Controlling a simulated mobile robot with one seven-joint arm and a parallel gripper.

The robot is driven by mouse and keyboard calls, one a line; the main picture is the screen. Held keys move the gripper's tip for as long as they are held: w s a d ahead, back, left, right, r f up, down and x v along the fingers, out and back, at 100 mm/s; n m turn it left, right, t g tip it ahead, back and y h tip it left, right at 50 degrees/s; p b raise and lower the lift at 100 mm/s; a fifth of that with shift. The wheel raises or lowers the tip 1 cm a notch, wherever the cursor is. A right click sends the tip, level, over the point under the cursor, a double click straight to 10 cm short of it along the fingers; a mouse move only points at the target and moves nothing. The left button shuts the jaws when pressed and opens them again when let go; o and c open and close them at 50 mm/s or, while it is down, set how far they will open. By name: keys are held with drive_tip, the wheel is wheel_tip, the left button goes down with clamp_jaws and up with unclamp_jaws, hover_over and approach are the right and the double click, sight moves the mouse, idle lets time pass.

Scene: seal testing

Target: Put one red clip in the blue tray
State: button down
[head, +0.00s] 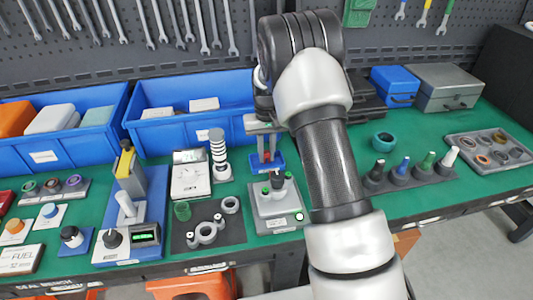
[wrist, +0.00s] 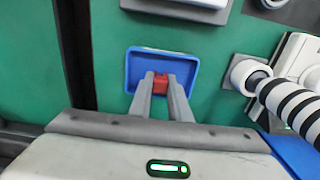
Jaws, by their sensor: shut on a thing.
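The blue tray (wrist: 190,62) is a small shallow tray on the green bench top, in the upper middle of the wrist view. It also shows in the head view (head: 279,166), below my gripper (head: 266,150). My gripper (wrist: 160,80) is shut on a red clip (wrist: 161,86), which shows between the two grey fingertips. In the wrist view the clip lies within the tray's outline. Whether it touches the tray floor, I cannot tell. The fingers hide part of the clip and of the tray's near side.
A black-and-white striped post (head: 218,150) stands close left of the tray. Blue bins (head: 165,130) line the back. Several coloured-tip tools (head: 404,172) stand in a rack to the right.

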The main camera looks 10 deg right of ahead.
drive_tip(key=shift+f, duration=0.2)
drive_tip(key=c, duration=1.7)
unclamp_jaws()
drive_tip(key=shift+o, duration=0.2)
drive_tip(key=shift+r, duration=0.1)
